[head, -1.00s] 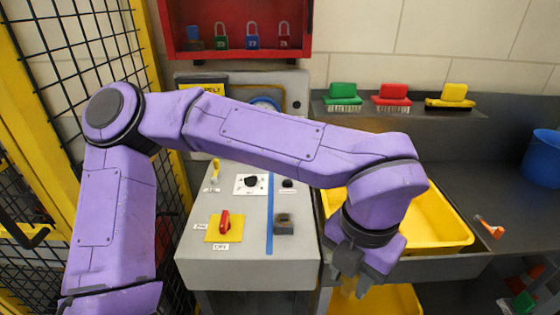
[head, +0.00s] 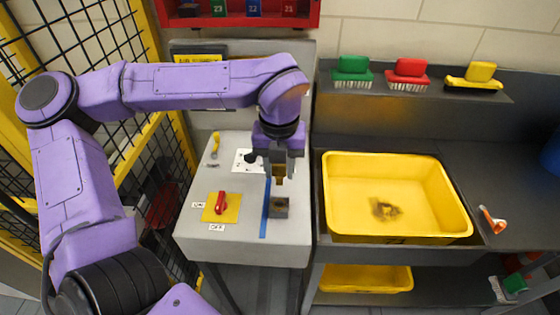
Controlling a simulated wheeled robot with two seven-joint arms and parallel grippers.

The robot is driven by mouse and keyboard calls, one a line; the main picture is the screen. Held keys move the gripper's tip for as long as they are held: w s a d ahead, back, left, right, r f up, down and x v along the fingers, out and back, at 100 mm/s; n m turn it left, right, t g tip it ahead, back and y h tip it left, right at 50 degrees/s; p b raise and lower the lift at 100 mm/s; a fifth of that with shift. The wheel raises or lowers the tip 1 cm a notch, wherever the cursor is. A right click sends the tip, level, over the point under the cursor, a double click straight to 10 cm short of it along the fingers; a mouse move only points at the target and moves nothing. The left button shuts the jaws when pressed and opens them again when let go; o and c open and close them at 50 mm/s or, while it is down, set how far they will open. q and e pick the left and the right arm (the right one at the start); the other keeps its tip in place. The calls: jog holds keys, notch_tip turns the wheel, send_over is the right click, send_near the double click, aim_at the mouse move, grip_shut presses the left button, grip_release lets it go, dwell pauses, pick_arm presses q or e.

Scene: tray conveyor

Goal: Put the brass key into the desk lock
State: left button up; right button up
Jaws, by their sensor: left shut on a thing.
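My left gripper (head: 279,170) points down over the right part of the grey desk panel (head: 235,245). It is shut on the brass key (head: 280,181), of which only a small yellowish part shows below the fingers. The desk lock, a small dark grey block (head: 278,207), stands on the panel just right of a blue stripe (head: 265,215). The key is above and slightly behind the lock in the picture; a gap seems to show between them. The lock's keyhole is too small to make out. My right gripper is not in view.
A red rotary switch (head: 221,203) on a yellow plate sits left of the lock. A yellow tray (head: 455,215) stands right of the panel. Brushes (head: 408,68) line the back shelf. A mesh fence (head: 100,60) bounds the left.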

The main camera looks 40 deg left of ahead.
aim_at(279, 179)
pick_arm(q)
jog(key=shift+d, duration=0.15)
jog(key=shift+s+r, duration=0.1)
jog(key=shift+s, duration=0.15)
jog(key=shift+s+f, duration=0.15)
jog(key=shift+f, duration=0.1)
jog(key=shift+f+b, duration=0.4)
jog(key=shift+b, duration=0.1)
notch_tip(279, 179, down, 4)
jog(key=b, duration=0.2)
jog(key=shift+r+b, duration=0.1)
jog(key=shift+b, duration=0.3)
jog(key=shift+f, duration=0.35)
jog(key=shift+f+b, duration=1.1)
jog(key=shift+f, duration=0.7)
